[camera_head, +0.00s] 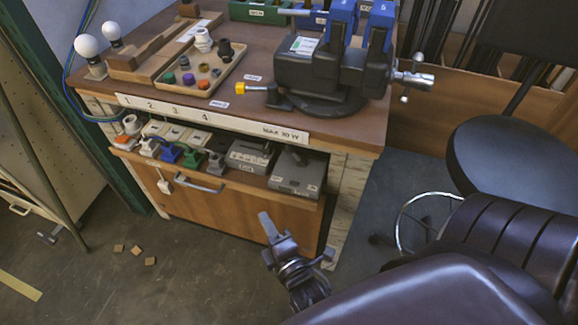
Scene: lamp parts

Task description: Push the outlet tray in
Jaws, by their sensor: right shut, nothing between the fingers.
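The outlet tray (228,206) is a wooden pull-out under the workbench top, with a metal handle (199,184) on its front panel. It stands out from beneath the bench top, so the row of outlets, plugs and grey boxes in it shows. My right gripper (268,226) is shut and empty. In the picture it overlaps the right part of the tray's front panel; I cannot tell whether it touches. My left gripper is not in view.
A black vise (320,72) stands on the workbench (262,52), near a tray of knobs (198,78) and two white bulbs (87,46). A round black stool (515,160) stands at right. Small wooden pieces (136,250) lie on the floor at lower left.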

